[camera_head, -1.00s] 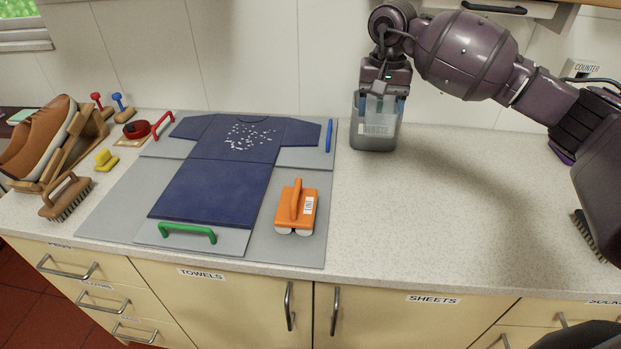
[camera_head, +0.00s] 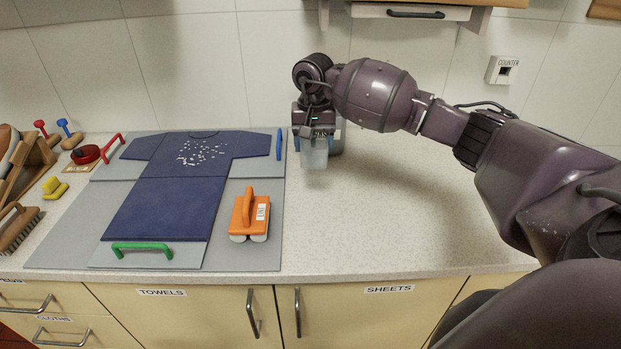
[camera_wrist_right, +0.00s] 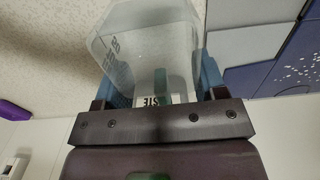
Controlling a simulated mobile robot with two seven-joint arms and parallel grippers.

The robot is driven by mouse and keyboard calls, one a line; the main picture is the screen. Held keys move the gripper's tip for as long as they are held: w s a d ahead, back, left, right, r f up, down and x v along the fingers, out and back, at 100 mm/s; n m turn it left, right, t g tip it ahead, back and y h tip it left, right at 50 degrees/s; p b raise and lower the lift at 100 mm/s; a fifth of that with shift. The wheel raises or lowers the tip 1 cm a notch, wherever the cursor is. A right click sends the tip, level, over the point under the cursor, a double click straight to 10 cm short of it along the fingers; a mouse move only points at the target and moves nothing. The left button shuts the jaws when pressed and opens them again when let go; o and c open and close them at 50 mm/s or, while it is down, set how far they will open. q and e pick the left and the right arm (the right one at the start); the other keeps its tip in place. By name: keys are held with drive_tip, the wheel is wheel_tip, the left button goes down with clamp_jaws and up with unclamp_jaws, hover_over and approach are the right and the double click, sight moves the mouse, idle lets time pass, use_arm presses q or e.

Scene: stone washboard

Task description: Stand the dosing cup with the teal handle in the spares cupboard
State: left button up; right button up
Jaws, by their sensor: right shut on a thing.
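Whether the cup touches the counter cannot be told. No cupboard marked spares is readable. My left gripper is not in view.
A wall cupboard (camera_head: 410,12) hangs above; cupboards labelled towels (camera_head: 170,310) and sheets (camera_head: 375,315) are below.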

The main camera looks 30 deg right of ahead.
sight(313, 191)
wheel_tip(313, 191, down, 11)
drive_tip(key=shift+f, duration=0.1)
idle(0.5)
drive_tip(key=shift+f, duration=0.1)
drive_tip(key=o, duration=1)
